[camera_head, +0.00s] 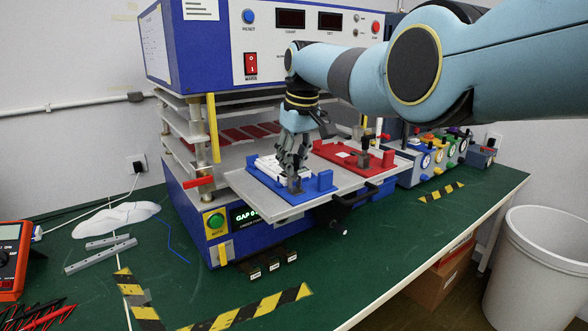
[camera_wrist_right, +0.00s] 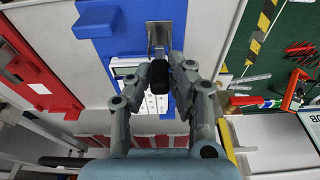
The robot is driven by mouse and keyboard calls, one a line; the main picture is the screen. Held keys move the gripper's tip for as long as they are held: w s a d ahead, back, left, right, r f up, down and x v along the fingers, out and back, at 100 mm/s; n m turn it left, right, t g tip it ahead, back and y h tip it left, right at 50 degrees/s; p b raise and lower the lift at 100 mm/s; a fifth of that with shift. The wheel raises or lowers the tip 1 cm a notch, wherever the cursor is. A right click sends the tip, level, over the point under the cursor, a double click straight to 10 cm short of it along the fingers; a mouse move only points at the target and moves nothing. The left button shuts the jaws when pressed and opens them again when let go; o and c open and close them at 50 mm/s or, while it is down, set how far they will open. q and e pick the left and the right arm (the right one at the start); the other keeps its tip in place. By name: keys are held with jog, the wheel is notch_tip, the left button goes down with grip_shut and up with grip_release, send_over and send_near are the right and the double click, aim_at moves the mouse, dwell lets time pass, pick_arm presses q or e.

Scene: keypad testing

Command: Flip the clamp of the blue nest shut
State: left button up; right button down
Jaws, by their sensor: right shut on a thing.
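The blue nest (camera_head: 322,183) sits on the grey pull-out tray at the front of the machine. It also shows in the right wrist view (camera_wrist_right: 121,46). A white keypad (camera_head: 266,166) lies in it, partly hidden by my fingers. The nest's clamp has a bright metal bracket (camera_wrist_right: 158,33) and a black grip (camera_wrist_right: 158,74). My right gripper (camera_wrist_right: 159,75) points down over the nest, shut on the black clamp grip, with one finger on each side. The clamp's exact angle is hard to tell because my gripper covers it. My left gripper is not in view.
The red nest (camera_head: 331,152) with its own clamp stands beside the blue one on the tray (camera_head: 275,210). The blue machine housing (camera_head: 165,45) rises behind. Coloured knob boxes (camera_head: 425,160) stand right. A multimeter (camera_head: 12,255) lies left.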

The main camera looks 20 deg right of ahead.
jog(key=shift+f, duration=0.1)
dwell(0.4)
jog(key=c, duration=1.5)
grip_release()
jog(key=shift+r, duration=0.65)
jog(key=v, duration=1)
jog(key=shift+s+r, duration=0.1)
jog(key=shift+r, duration=0.25)
